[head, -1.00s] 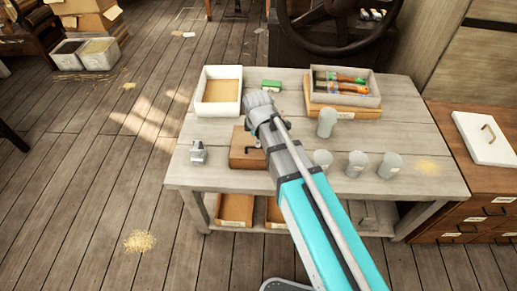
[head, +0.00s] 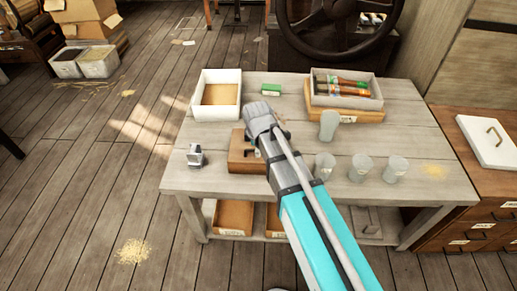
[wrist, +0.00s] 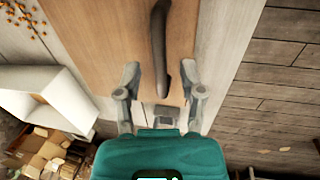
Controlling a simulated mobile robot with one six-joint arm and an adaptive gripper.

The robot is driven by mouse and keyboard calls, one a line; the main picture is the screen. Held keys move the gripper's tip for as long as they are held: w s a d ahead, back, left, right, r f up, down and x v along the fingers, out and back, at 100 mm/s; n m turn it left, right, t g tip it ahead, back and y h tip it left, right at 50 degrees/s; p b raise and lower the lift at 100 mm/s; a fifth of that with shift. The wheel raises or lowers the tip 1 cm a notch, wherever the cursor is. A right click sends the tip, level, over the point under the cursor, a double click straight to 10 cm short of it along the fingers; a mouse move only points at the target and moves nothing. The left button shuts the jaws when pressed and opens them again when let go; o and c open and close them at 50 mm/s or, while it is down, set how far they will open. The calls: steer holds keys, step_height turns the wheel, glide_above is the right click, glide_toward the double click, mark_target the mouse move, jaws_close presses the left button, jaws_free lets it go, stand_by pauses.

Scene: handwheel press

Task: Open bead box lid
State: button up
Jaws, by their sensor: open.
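The bead box appears to be the small brown wooden box (head: 240,158) on the workbench, partly covered by my arm in the head view. Its lid looks closed. In the wrist view, the wooden lid (wrist: 95,25) fills the upper middle, with a dark curved handle (wrist: 159,45) on it. My gripper (wrist: 160,75) is open over the lid. Its two fingers stand apart, one on each side of the handle's near end, and I cannot see contact. In the head view my arm hides the fingertips.
The grey workbench (head: 180,180) holds a white tray (head: 238,95), a green block (head: 270,90), a small metal piece (head: 195,156), several grey cups (head: 361,168) and a grey bin (head: 345,88) of tools. A dark handwheel (head: 338,48) stands behind. A drawer cabinet (head: 480,170) stands right.

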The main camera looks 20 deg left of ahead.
steer(key=shift+c, duration=0.2)
jaws_close()
steer(key=shift+w+d+r, duration=0.1)
steer(key=shift+w, duration=0.05)
